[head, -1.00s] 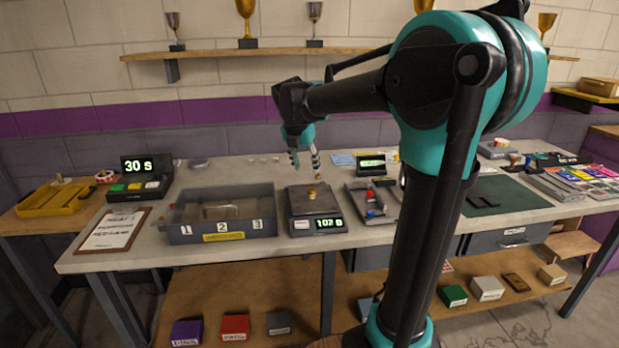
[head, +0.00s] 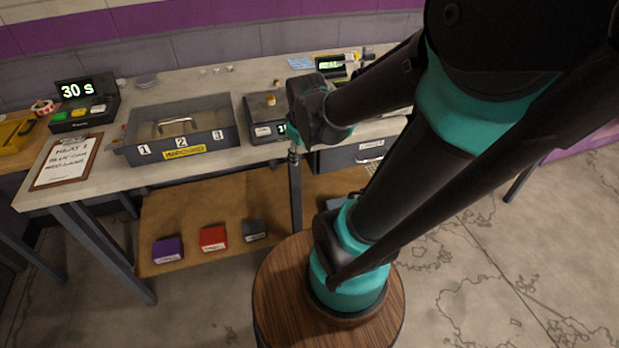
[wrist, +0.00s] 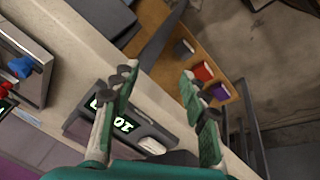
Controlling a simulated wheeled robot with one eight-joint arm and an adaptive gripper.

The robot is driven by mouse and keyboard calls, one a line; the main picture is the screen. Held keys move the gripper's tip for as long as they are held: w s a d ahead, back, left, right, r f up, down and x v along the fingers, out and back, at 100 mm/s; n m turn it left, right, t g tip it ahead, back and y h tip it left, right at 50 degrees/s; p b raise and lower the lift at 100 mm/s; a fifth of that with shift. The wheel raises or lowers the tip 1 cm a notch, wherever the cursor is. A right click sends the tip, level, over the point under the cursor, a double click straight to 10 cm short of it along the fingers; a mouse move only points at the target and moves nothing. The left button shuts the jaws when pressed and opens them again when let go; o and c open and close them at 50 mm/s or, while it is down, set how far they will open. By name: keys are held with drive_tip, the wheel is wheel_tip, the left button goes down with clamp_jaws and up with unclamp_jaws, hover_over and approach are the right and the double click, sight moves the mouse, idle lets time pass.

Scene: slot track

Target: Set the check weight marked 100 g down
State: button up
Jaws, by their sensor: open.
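A small brass weight (head: 271,100) stands on the pan of a dark scale (head: 253,110) in the head view; its marking is too small to read. I cannot see it in the wrist view. The scale's lit display (wrist: 117,119) shows upside down in the wrist view, just beyond my fingers. My gripper (wrist: 157,72) is open, with nothing between its two fingers. In the head view it hangs at the table's front edge, right of and in front of the scale, and my arm hides the scale's right side.
A clipboard (head: 68,160) and a 30 s timer (head: 85,112) are further left. Purple (head: 168,250), red (head: 213,238) and grey blocks (head: 254,230) sit on the lower shelf.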

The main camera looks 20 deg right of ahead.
drive_tip(key=s+f+m, duration=0.4)
drive_tip(key=s+m, duration=0.2)
drive_tip(key=shift+s+d+f+m, duration=0.2)
drive_tip(key=shift+s+f+m, duration=0.05)
drive_tip(key=shift+f+m, duration=0.1)
idle(0.8)
